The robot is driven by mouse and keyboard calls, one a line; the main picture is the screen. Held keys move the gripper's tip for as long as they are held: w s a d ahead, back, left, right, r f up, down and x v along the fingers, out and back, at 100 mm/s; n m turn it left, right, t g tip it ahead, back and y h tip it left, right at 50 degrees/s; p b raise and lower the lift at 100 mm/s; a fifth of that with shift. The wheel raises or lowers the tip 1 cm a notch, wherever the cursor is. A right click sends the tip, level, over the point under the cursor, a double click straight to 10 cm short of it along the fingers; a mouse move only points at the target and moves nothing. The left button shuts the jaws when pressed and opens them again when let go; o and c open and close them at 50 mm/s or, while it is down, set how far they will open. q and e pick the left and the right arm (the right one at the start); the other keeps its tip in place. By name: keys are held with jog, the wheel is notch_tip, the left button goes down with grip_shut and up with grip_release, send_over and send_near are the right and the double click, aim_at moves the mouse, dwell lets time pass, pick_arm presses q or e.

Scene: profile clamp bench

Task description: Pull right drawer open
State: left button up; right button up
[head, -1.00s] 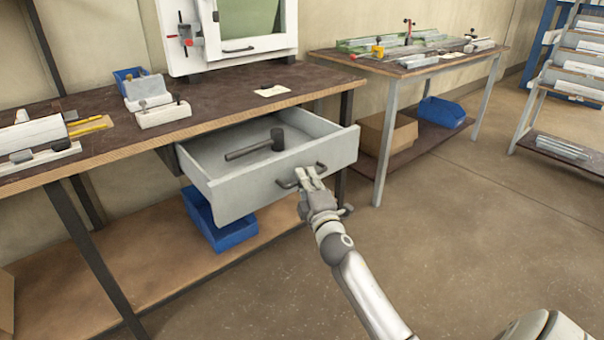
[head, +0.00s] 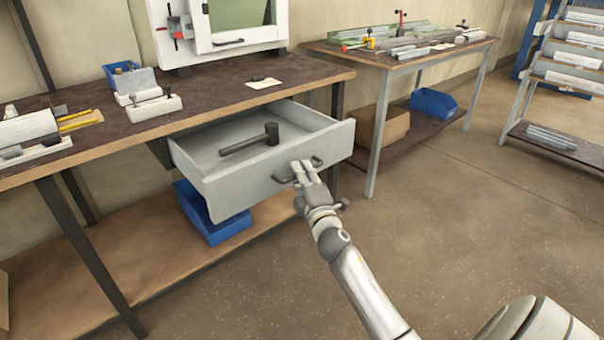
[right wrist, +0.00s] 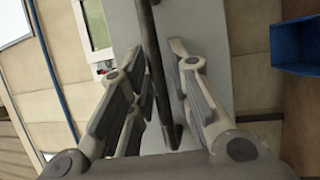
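The right drawer (head: 240,190) is a grey box under the brown-topped bench and stands well out, its inside showing. A dark mallet (head: 250,140) lies in it. The drawer's dark bar handle (head: 283,180) is on its front. My right gripper (head: 303,168) is at the handle. In the right wrist view the handle (right wrist: 157,60) runs between the fingers of my right gripper (right wrist: 167,75); they are apart, with a gap to the bar at least on the right side. My left gripper is out of view.
The bench top (head: 220,90) overhangs the drawer. A blue bin (head: 212,215) sits on the lower shelf beneath it. A second table (head: 420,60) stands at the back right. The floor in front of the drawer is clear.

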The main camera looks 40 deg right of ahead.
jog(key=shift+s, duration=0.1)
jog(key=v, duration=1.1)
jog(key=shift+s+a, duration=0.15)
jog(key=shift+s, duration=0.2)
jog(key=shift+f, duration=0.15)
